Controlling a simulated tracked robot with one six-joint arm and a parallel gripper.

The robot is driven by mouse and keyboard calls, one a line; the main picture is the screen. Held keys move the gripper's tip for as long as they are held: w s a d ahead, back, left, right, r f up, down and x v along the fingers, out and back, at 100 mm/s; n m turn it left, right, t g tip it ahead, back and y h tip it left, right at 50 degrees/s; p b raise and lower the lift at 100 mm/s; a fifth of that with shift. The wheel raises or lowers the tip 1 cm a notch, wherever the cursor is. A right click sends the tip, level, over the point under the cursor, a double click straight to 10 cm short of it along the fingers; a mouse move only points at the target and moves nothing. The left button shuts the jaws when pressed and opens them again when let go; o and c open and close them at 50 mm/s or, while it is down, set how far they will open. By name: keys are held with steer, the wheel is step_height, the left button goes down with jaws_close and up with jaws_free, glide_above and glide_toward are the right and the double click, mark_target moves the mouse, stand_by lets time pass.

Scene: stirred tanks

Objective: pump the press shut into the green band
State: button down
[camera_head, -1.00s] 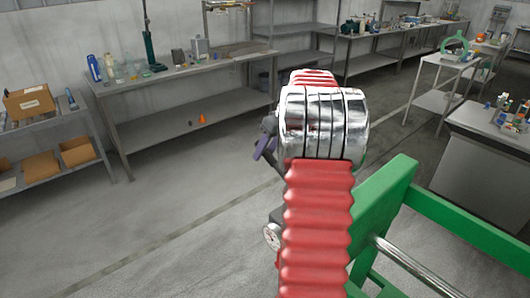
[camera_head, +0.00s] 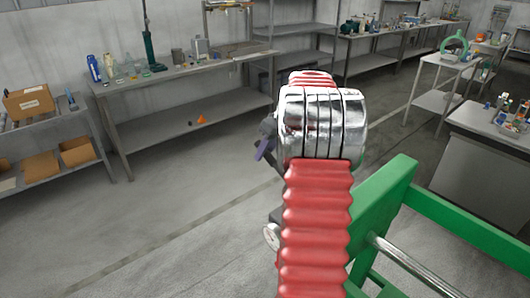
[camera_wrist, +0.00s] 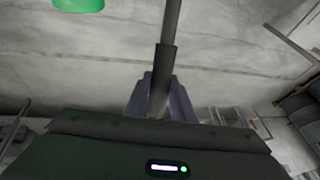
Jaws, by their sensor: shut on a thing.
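The press shows in the head view as a green frame (camera_head: 385,205) with a bright steel rod (camera_head: 415,268). A small round white-faced gauge (camera_head: 271,237) is partly hidden behind my arm; its needle and any green band are too small to read. In the wrist view, a grey pump lever (camera_wrist: 170,22) with a dark grip sleeve (camera_wrist: 165,62) runs down between the purple fingers of my gripper (camera_wrist: 160,88), which is shut on it. In the head view, one purple finger of my gripper (camera_head: 265,148) shows left of my arm; the lever is hidden there.
A long grey bench (camera_head: 185,80) with bottles stands along the back wall. A shelf with cardboard boxes (camera_head: 28,102) is at the left. A steel cabinet (camera_head: 480,150) stands at the right.

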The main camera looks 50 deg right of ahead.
steer(key=shift+f, duration=0.15)
step_height(320, 180, down, 11)
steer(key=w+g, duration=0.2)
steer(key=g, duration=0.2)
steer(key=shift+w+d+r+g, duration=0.15)
steer(key=shift+r+g, duration=0.05)
steer(key=shift+g, duration=0.2)
stand_by(0.3)
